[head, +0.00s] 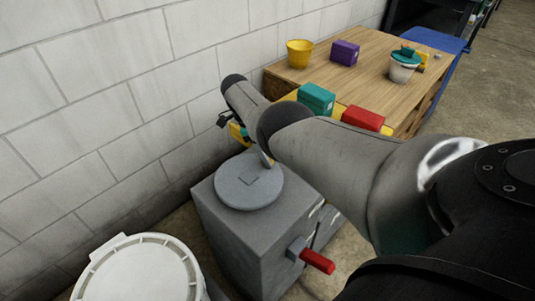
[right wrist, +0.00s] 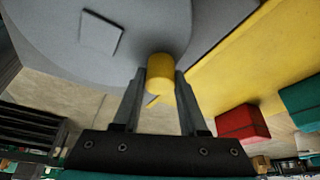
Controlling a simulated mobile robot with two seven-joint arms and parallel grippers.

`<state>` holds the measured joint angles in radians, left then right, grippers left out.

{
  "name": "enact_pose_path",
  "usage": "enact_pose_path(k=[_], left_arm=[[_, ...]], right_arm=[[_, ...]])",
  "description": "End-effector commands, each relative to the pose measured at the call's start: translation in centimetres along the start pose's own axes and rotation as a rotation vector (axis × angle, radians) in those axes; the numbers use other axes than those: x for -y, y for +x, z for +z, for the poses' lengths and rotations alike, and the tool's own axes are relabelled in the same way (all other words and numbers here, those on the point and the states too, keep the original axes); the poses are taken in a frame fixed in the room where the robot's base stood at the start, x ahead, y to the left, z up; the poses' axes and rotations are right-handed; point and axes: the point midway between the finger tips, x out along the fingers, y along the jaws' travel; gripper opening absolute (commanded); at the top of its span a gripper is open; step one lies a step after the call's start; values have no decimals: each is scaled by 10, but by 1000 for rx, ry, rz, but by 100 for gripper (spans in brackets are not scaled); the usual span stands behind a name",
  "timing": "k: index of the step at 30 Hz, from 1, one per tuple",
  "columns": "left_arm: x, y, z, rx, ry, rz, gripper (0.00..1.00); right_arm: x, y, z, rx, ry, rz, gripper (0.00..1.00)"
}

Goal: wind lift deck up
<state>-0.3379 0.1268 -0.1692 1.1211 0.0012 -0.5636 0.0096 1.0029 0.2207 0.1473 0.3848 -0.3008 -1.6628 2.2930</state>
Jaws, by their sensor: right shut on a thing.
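The disc also fills the upper left of the right wrist view (right wrist: 60,45). My right gripper (right wrist: 160,85) is shut on a yellow knob (right wrist: 161,70) at the disc's edge. In the head view my own arm hides most of this gripper and the knob. A yellow deck (right wrist: 255,65) lies beside the disc, with a red box (right wrist: 242,122) and a teal box (right wrist: 302,100) at its edge. My left gripper is out of view.
A red-handled lever (head: 318,262) sticks out from the pedestal's front. A pale round lid (head: 140,272) is at the lower left. A wooden table (head: 375,75) behind bears a yellow cup (head: 299,53), a purple box (head: 344,52) and a white tub (head: 403,70). A block wall bounds the left.

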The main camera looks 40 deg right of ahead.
Motion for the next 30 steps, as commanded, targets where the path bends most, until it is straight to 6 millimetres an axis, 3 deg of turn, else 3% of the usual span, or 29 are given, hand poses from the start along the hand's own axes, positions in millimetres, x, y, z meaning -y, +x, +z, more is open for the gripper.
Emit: enact_pose_path(k=[6, 7, 14, 23, 30], left_arm=[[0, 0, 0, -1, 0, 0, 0], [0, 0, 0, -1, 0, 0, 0], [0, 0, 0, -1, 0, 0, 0], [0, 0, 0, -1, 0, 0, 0], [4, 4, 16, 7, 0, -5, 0]], right_arm=[[1, 1, -4, -10, 6, 4, 0], [1, 1, -4, -10, 6, 5, 45], [0, 1, -2, -6, 3, 3, 71], [0, -2, -1, -2, 1, 1, 72], [0, -32, -1, 0, 1, -1, 72]])
